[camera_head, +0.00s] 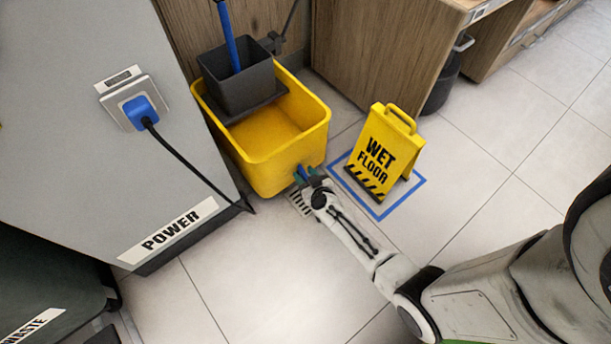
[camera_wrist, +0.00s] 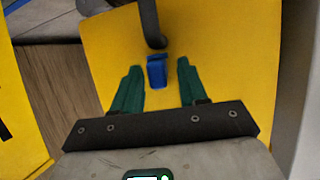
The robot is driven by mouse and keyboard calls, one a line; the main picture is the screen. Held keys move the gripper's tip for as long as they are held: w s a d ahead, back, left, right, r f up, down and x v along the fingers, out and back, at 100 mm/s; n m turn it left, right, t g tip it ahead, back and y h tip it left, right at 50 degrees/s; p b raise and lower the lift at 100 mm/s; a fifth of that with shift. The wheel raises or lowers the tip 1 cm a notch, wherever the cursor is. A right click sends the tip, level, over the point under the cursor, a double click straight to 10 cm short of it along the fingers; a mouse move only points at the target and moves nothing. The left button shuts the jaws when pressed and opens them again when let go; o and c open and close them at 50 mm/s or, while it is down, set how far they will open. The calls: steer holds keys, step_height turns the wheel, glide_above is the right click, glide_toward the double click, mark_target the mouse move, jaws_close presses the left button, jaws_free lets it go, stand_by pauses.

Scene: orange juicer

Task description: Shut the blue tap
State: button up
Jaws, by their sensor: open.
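The blue tap (camera_wrist: 157,72) is on the front wall of the yellow mop bucket (camera_wrist: 213,45). In the wrist view it lies between and just beyond the green fingertips of my gripper (camera_wrist: 159,75). My gripper is open, with one finger on each side of the tap and a gap to each. In the head view, my gripper (camera_head: 307,178) is low at the front corner of the yellow bucket (camera_head: 262,170), and a small bit of blue (camera_head: 302,173) shows beside the fingers. I cannot tell whether the fingers touch the bucket wall.
A yellow wet-floor sign (camera_head: 381,152) stands right of my gripper inside a blue floor outline (camera_head: 399,208). The grey power cabinet (camera_head: 165,215) with a black cable (camera_head: 195,172) is at left. The tiled floor in front is clear.

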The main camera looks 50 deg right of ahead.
jaws_close()
